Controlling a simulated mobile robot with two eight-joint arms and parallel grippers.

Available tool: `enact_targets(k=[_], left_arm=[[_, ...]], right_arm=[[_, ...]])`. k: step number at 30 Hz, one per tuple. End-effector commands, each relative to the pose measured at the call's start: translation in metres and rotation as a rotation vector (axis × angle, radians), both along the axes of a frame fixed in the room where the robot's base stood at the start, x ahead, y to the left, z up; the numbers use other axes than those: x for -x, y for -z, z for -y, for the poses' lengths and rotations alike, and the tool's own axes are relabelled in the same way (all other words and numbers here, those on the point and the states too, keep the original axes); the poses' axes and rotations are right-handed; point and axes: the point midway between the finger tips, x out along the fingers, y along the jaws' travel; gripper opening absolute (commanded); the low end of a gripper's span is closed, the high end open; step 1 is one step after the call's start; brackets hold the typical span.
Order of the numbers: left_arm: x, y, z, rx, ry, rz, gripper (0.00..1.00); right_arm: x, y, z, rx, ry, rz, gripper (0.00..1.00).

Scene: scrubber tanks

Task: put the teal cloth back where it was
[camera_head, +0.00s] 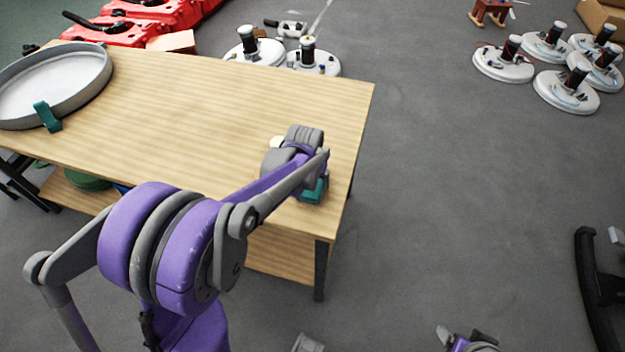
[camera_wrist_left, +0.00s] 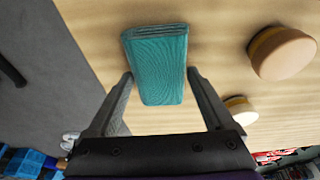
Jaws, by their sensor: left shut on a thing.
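The teal cloth (camera_wrist_left: 157,65) is a small folded block between the two fingers of my left gripper (camera_wrist_left: 160,76) in the left wrist view. The fingers are shut on its sides, with the wooden tabletop behind it. In the head view my left gripper (camera_head: 314,178) is over the table's right end, and part of the cloth (camera_head: 315,193) shows below it near the edge. I cannot tell whether the cloth touches the table.
The wooden table (camera_head: 215,100) is mostly clear. A round grey tray (camera_head: 60,85) with a teal piece (camera_head: 47,116) over its rim stands at its left. Round tan-topped objects (camera_wrist_left: 283,52) are beside the cloth. White round scrubber parts (camera_head: 567,92) stand on the floor.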

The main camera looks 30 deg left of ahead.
Motion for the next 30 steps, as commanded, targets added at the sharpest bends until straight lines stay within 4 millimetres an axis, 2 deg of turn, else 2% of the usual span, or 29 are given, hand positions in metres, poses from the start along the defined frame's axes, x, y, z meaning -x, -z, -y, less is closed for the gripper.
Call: enact_targets(k=[4, 5, 6, 13, 17, 20, 30], left_arm=[[0.0, 0.004, 0.0, 0.0, 0.0, 0.0, 0.34], [0.0, 0.003, 0.0, 0.0, 0.0, 0.0, 0.92], [0.0, 0.003, 0.0, 0.0, 0.0, 0.0, 0.99], [0.0, 0.002, 0.0, 0.0, 0.0, 0.0, 1.0], [0.001, -0.005, 0.0, 0.0, 0.0, 0.0, 1.0], [0.005, -0.019, 0.001, 0.0, 0.0, 0.0, 1.0], [0.024, -0.088, 0.006, 0.0, 0.0, 0.0, 1.0]], right_arm=[[0.0, 0.004, 0.0, 0.0, 0.0, -0.001, 0.78], [0.0, 0.003, 0.0, 0.0, 0.0, -0.001, 0.78], [0.0, 0.002, 0.0, 0.0, 0.0, -0.001, 0.78], [0.0, 0.002, 0.0, 0.0, 0.0, -0.001, 0.78], [0.0, -0.001, 0.0, 0.0, 0.0, 0.0, 0.78], [0.0, -0.003, 0.0, 0.0, 0.0, 0.001, 0.78], [-0.002, -0.012, 0.0, 0.0, 0.0, 0.004, 0.78]])
